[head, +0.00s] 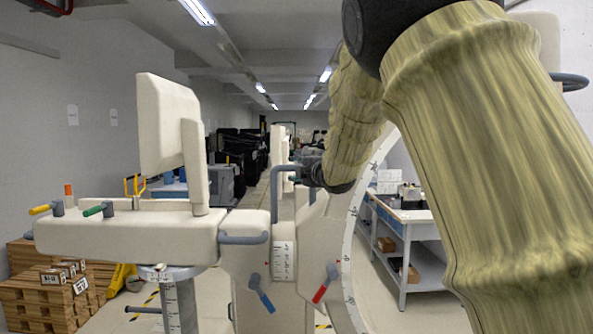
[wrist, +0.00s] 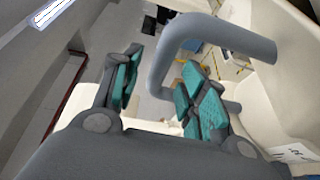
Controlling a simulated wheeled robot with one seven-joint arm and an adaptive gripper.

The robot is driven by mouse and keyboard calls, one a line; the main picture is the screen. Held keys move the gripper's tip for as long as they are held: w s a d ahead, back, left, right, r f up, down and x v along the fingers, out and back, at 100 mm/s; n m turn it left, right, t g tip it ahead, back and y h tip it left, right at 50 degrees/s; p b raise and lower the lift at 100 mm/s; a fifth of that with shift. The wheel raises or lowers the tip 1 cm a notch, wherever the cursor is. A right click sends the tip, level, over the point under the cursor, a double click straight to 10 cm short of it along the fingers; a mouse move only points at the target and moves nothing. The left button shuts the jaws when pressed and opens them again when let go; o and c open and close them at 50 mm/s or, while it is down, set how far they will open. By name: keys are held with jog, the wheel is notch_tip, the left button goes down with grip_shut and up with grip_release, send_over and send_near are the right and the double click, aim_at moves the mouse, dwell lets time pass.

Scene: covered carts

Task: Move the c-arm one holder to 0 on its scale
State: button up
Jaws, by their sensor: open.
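The c-arm machine is cream, with a curved arc (head: 352,225) that carries scale marks. Left of the arc, its holder block (head: 318,240) has a grey loop handle (head: 275,190) on top. A white scale plate (head: 283,262) with small red marks sits on the block's front; its numbers are too small to read. My gripper (head: 300,174) is at the loop handle, partly hidden by my arm. In the wrist view my gripper (wrist: 163,95) is open, with teal pads. The grey handle (wrist: 180,38) shows between and beyond the fingers; I cannot tell whether they touch.
A blue lever (head: 262,294) and a red lever (head: 325,284) are on the machine's front. A cream arm (head: 120,236) with coloured knobs extends left above a column scale (head: 170,300). Wooden crates (head: 45,300) stand at left, a workbench (head: 415,218) at right.

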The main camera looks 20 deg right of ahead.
jog(key=s+r, duration=0.1)
jog(key=s, duration=0.7)
jog(key=shift+s+d, duration=0.25)
dwell(0.5)
jog(key=shift+d, duration=0.1)
dwell(0.4)
